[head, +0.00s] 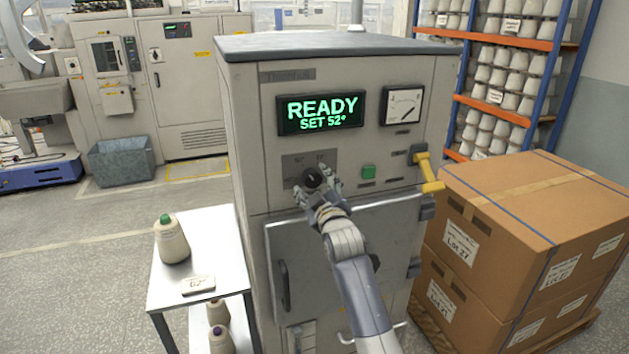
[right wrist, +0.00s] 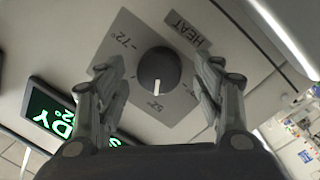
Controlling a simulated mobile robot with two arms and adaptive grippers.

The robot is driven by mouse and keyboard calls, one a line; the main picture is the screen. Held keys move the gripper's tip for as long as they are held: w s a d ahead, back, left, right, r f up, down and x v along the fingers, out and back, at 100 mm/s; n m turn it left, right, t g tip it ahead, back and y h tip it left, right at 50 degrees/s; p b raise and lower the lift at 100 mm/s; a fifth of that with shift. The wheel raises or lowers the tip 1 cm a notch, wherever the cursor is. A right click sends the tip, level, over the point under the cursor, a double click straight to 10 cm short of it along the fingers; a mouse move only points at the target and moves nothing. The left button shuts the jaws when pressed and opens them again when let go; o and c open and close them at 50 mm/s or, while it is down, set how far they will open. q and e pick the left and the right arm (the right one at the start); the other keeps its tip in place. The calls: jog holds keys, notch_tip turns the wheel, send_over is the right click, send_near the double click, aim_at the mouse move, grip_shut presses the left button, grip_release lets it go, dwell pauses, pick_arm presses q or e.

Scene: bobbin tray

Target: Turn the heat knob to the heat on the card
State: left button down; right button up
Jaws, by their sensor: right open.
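The heat knob (head: 313,178) is a round black dial on a grey plate on the front of the cabinet. In the right wrist view the knob (right wrist: 157,66) has a white mark pointing down, at a label that looks like 52°. A 72° label is at upper left and the word HEAT at upper right. My right gripper (head: 317,186) is open, its fingers on either side of the knob; I cannot tell whether they touch it. The card (head: 198,287) lies on the side table; its small print looks like 62°, not certain. My left gripper is out of view.
The display (head: 320,113) reads READY, SET 52°. A gauge (head: 402,105), a green button (head: 369,172) and a yellow handle (head: 428,172) are on the cabinet. A thread cone (head: 171,243) stands on the side table (head: 217,245). Stacked cartons (head: 515,215) stand at right.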

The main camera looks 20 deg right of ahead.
jog(key=shift+w, duration=0.5)
jog(key=shift+c, duration=0.2)
jog(key=c, duration=1)
jog(key=shift+m+p, duration=0.3)
jog(key=shift+m, duration=0.2)
jog(key=m+p, duration=0.1)
jog(key=m, duration=0.3)
jog(key=shift+r+m+g+p, duration=0.2)
jog(key=shift+m+g+p, duration=0.1)
jog(key=shift+p, duration=0.1)
jog(key=m+p, duration=0.2)
jog(key=m, duration=0.3)
jog(key=shift+m+y, duration=0.3)
jog(key=shift+y, duration=0.1)
